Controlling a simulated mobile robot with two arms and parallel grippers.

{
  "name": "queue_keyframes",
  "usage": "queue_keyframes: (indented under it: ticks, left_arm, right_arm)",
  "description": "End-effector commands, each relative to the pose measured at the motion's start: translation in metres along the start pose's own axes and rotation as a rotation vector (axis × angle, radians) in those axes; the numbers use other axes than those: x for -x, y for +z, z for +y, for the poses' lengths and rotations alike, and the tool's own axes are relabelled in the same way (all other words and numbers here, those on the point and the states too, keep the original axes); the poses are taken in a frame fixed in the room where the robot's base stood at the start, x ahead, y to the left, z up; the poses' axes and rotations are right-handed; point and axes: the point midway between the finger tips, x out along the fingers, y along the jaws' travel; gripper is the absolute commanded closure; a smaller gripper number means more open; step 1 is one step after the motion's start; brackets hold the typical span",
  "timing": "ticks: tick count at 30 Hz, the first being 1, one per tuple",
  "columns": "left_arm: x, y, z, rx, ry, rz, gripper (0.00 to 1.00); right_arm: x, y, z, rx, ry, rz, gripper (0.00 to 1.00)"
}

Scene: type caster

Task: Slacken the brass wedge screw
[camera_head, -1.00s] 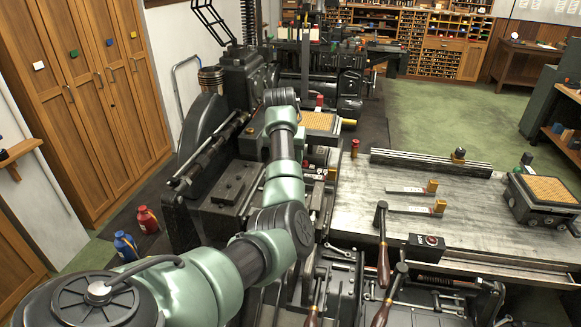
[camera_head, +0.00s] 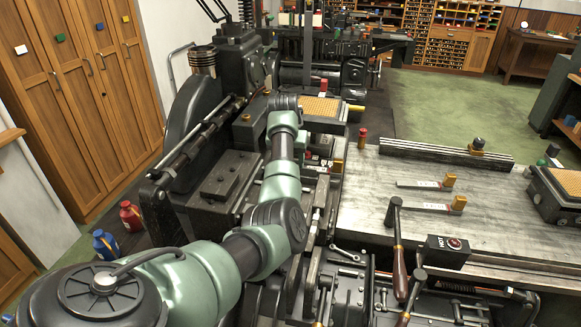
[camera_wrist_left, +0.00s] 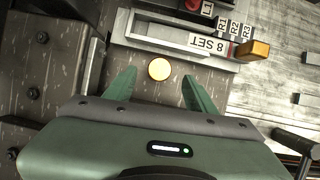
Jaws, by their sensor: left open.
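A round brass screw head (camera_wrist_left: 159,69), which appears to be the wedge screw, shows in the left wrist view on a dark grey metal surface. My left gripper (camera_wrist_left: 159,92) is open, with one green finger on each side of the brass head. The fingertips look apart from it; I cannot tell the height gap. In the head view my left arm reaches up the middle over the machine, and its gripper is hidden behind the arm. My right gripper is not in view.
A pale tray marked "8 SET" (camera_wrist_left: 182,37) lies just beyond the brass head, with an orange block (camera_wrist_left: 254,50) at its right. A red knob (camera_wrist_left: 193,4) is at the top. In the head view, the flat metal bed (camera_head: 375,205) carries two orange-ended tools and a black "HOT" box (camera_head: 446,251).

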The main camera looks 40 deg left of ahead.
Motion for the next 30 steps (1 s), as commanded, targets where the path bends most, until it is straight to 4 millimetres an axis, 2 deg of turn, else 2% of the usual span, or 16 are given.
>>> queue_keyframes:
  ticks: [4, 9, 21, 27, 30]
  left_arm:
    - [-0.022, 0.0, 0.001, -0.001, 0.002, 0.004, 0.45]
    - [-0.039, 0.001, 0.0, -0.001, 0.001, 0.001, 0.45]
    - [-0.047, 0.001, 0.001, 0.001, 0.001, -0.001, 0.45]
    - [-0.047, 0.0, 0.0, 0.0, 0.001, -0.001, 1.0]
    - [-0.047, 0.0, 0.0, 0.001, 0.001, -0.001, 1.0]
  right_arm:
    - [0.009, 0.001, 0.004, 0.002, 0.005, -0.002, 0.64]
    - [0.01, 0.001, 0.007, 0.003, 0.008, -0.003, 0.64]
    - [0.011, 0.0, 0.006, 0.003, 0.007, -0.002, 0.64]
    - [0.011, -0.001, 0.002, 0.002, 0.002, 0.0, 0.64]
    - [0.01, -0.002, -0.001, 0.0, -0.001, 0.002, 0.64]
